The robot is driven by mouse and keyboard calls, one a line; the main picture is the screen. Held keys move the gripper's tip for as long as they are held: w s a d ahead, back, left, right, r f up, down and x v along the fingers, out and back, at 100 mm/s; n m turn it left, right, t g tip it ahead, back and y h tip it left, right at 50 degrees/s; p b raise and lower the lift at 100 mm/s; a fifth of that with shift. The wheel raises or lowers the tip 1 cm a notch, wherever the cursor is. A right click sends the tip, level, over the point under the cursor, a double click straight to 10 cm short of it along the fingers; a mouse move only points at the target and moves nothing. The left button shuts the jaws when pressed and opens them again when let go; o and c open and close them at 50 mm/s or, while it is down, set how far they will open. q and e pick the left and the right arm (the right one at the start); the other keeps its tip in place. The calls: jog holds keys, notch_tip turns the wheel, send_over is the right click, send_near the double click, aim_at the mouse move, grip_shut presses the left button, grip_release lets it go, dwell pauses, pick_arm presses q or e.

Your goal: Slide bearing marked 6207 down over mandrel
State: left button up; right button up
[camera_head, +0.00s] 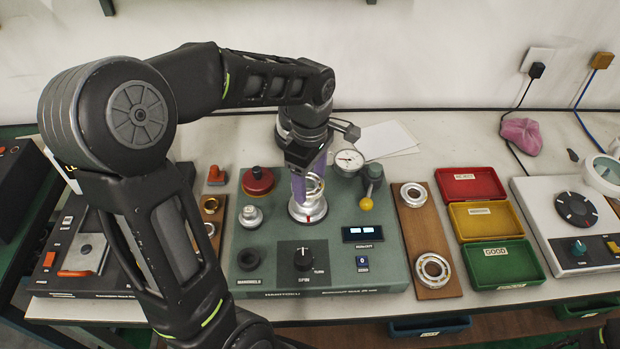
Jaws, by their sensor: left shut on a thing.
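My left gripper (307,182) points down over the middle of the green test unit (281,287). Its purple fingers are shut on a bearing ring (315,186), which is partly hidden by them. The silver mandrel base (307,211), with a red mark on its front, is directly below the fingers. The fingers and ring hide most of the mandrel, so I cannot tell whether the ring is around it or above it. Two other bearings lie on the right wooden board, a smaller one (413,195) and a larger one (433,270). No 6207 marking is readable. My right gripper is not in view.
A dial gauge (349,162) and a yellow-knobbed lever (367,202) stand close right of the mandrel. A red button (257,181) is at its left. Red (470,175), yellow (513,219) and green (525,274) trays lie farther right. My left arm covers much of the left side.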

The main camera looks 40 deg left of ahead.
pick_arm(q)
jog(key=shift+f+b, duration=0.35)
dwell(0.8)
jog(key=shift+f+b, duration=0.6)
jog(key=shift+f, duration=0.15)
jog(key=shift+f, duration=0.25)
dwell(0.5)
jog(key=shift+f+b, duration=0.35)
jog(key=shift+b, duration=0.15)
jog(key=o, duration=1.9)
